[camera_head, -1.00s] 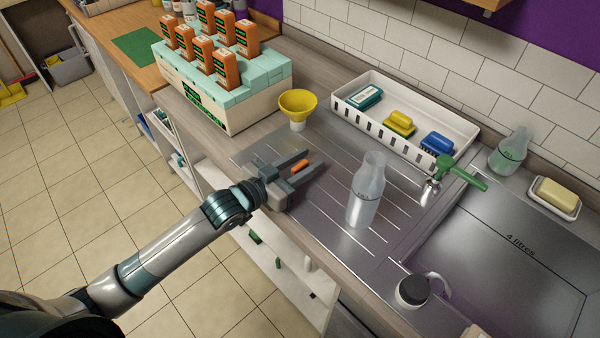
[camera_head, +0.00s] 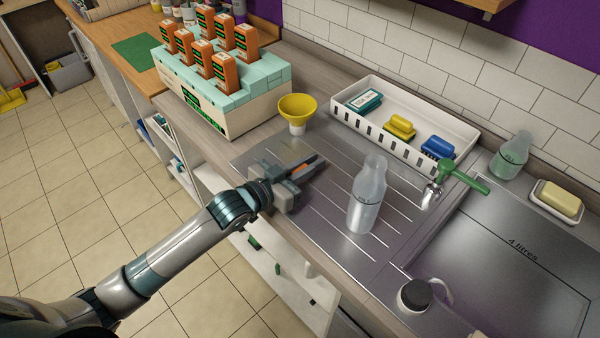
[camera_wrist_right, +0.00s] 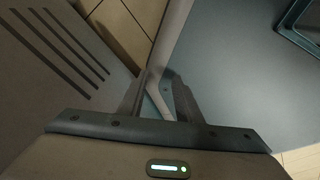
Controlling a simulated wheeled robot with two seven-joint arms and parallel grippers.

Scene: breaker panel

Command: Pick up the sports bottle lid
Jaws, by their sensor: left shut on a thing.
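The small orange sports bottle lid (camera_head: 306,161) lies at the left end of the metal draining board. My left gripper (camera_head: 308,164) is low over the board, its grey fingers closed around the lid, which shows only as an orange strip between them. The fingers hide most of it, and I cannot tell whether it touches the board. A clear bottle (camera_head: 367,195) stands upright and open to the right of this gripper. In the right wrist view my right gripper (camera_wrist_right: 160,78) has its fingers apart with nothing held between them.
A yellow funnel (camera_head: 298,108) stands just behind the left gripper. A white basket (camera_head: 402,142) with sponges and brushes is at the back. Bare ribbed board lies between gripper and bottle.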

